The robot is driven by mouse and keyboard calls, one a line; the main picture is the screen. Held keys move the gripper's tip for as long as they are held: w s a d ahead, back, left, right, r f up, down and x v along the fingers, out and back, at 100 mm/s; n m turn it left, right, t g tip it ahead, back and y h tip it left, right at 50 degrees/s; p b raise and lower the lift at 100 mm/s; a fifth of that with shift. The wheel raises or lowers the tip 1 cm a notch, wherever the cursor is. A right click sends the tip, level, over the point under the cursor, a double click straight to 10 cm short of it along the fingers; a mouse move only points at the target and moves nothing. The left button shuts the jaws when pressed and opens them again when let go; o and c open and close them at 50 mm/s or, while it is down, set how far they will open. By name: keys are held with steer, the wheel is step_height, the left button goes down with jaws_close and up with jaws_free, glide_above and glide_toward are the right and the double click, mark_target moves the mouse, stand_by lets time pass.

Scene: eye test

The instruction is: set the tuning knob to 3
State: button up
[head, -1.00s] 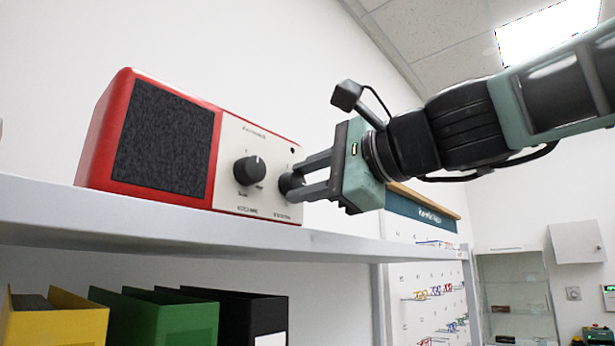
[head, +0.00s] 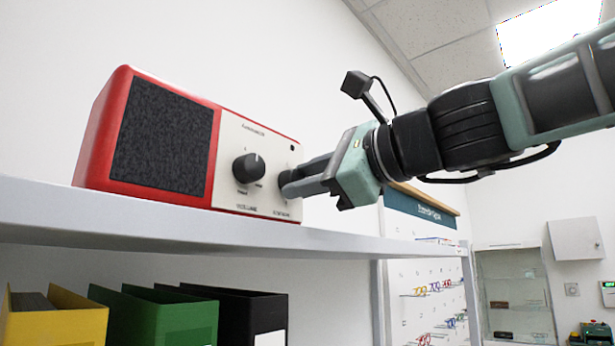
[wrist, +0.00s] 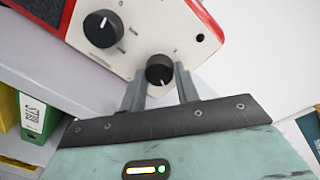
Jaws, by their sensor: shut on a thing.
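The red radio (head: 210,205) stands on a white shelf, with a cream front panel at its right end. The tuning knob (wrist: 159,69) is the black right-hand knob; the fingers partly hide it in the head view. A short white mark on it points toward the bottom of the wrist view. My gripper (head: 298,181) is shut on this knob, one finger on each side, as the wrist view also shows. The numbers around the knob are too small or hidden to read. The volume knob (head: 249,168) sits to the left, apart from my fingers.
The shelf (head: 130,221) runs under the radio. Yellow, green and black binders (head: 160,318) stand below it. A board with coloured items (head: 433,300) and a glass cabinet (head: 512,290) are at the right. Space in front of the radio's right end holds my arm.

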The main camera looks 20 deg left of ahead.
steer(key=shift+f, duration=0.1)
steer(key=o, duration=1)
steer(key=shift+b+v, duration=3.4)
steer(key=shift+v, duration=5.35)
